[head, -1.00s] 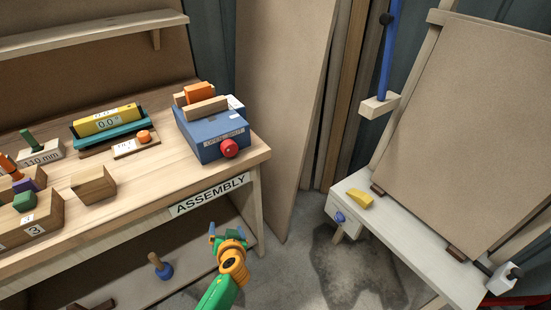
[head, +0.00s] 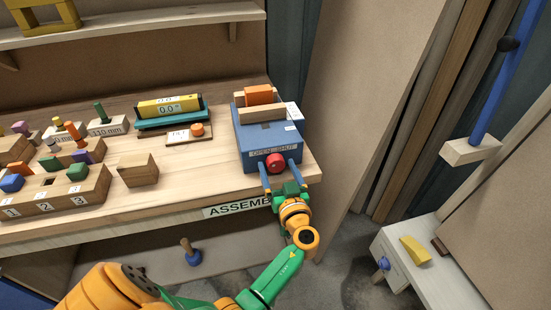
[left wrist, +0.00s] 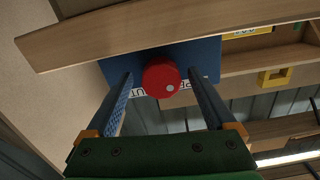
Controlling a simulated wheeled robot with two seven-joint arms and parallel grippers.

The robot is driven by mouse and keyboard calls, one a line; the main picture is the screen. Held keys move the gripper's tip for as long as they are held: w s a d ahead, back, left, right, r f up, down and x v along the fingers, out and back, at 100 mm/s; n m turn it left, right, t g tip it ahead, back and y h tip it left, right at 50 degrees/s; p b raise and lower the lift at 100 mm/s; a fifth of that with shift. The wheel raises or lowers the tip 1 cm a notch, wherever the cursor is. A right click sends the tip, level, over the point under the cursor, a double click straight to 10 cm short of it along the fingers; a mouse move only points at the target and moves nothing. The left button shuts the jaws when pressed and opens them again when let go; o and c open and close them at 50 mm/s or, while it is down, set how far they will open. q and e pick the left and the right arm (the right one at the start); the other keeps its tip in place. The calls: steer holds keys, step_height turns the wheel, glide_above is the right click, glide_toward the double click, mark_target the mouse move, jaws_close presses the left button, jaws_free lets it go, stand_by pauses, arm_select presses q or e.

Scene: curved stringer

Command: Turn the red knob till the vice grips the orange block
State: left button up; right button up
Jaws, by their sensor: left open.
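The red knob (head: 275,162) is on the front of the blue vice (head: 262,136), below an "OPEN SHUT" label. The orange block (head: 259,95) sits on top of the vice between two wooden jaws (head: 262,112); I cannot tell if they touch it. My left gripper (head: 280,168) is open in front of the vice, its blue fingers on either side of the knob. In the left wrist view, the knob (left wrist: 161,77), with a white dot, shows between the spread fingers of the left gripper (left wrist: 160,76); contact is not clear. My right gripper is not in view.
The vice stands near the right end of the wooden bench (head: 165,200). A yellow level (head: 168,106), an orange-knobbed board (head: 190,133) and a wooden block (head: 138,170) lie to its left. A leaning panel (head: 370,110) stands at right.

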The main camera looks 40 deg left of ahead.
arm_select(q)
steer(key=shift+s+d+r, duration=0.15)
steer(key=shift+s+d, duration=0.1)
steer(key=shift+s, duration=0.05)
steer(key=c, duration=1.4)
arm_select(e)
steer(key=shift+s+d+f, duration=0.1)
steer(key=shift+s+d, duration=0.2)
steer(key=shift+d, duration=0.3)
